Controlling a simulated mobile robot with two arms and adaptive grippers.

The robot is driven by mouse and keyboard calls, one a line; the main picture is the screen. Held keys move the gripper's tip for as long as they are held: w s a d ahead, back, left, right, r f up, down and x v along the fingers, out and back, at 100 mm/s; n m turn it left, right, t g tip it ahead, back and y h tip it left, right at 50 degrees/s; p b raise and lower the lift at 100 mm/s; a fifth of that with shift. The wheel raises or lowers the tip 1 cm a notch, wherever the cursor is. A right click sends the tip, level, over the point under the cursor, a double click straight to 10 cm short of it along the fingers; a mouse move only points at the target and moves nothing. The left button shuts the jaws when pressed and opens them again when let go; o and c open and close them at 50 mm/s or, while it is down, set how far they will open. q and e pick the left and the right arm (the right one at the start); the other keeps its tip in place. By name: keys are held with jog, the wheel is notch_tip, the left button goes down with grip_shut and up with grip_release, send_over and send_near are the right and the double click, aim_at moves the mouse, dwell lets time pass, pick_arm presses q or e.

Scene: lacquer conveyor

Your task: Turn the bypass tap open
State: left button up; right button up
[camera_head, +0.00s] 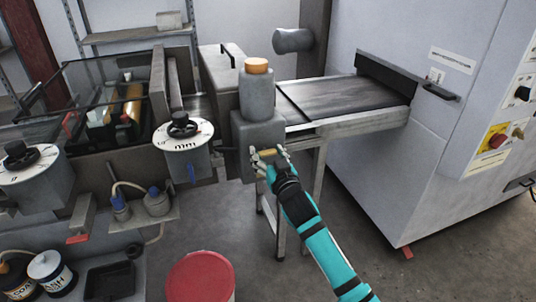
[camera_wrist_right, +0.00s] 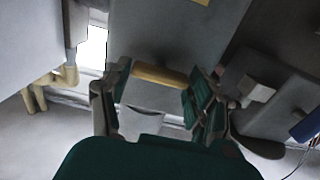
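A short yellow bar (camera_head: 267,153), which looks like the tap's handle, is at the lower front of a grey block (camera_head: 258,128). My right gripper (camera_head: 269,160) is at this bar with its fingers spread apart. In the right wrist view the yellow bar (camera_wrist_right: 160,76) lies crosswise between the two fingertips (camera_wrist_right: 158,88), one finger near each end. I cannot tell whether the fingers touch it. What joins the bar to the block is hidden. My left gripper is not in view.
A grey cylinder with an orange cap (camera_head: 256,66) stands on the block. A dial pot (camera_head: 184,136) with a blue lever (camera_head: 191,174) is to the left. A conveyor belt (camera_head: 340,96) runs behind right. A red drum (camera_head: 201,277) stands below; floor is free right of it.

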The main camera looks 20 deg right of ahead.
jog(key=c, duration=0.7)
jog(key=shift+o, duration=0.2)
jog(key=shift+n, duration=0.3)
jog(key=shift+n+p, duration=0.65)
jog(key=shift+n, duration=0.25)
jog(key=n+p, duration=0.1)
jog(key=n, duration=0.3)
jog(key=shift+a+n, duration=0.1)
jog(key=shift+n, duration=0.2)
jog(key=n+p, duration=0.1)
jog(key=n, duration=0.4)
jog(key=shift+a+f+p, duration=0.1)
jog(key=shift+p, duration=0.3)
jog(key=n+p, duration=0.1)
jog(key=n, duration=0.4)
jog(key=shift+f+n, duration=0.15)
jog(key=shift+n, duration=0.25)
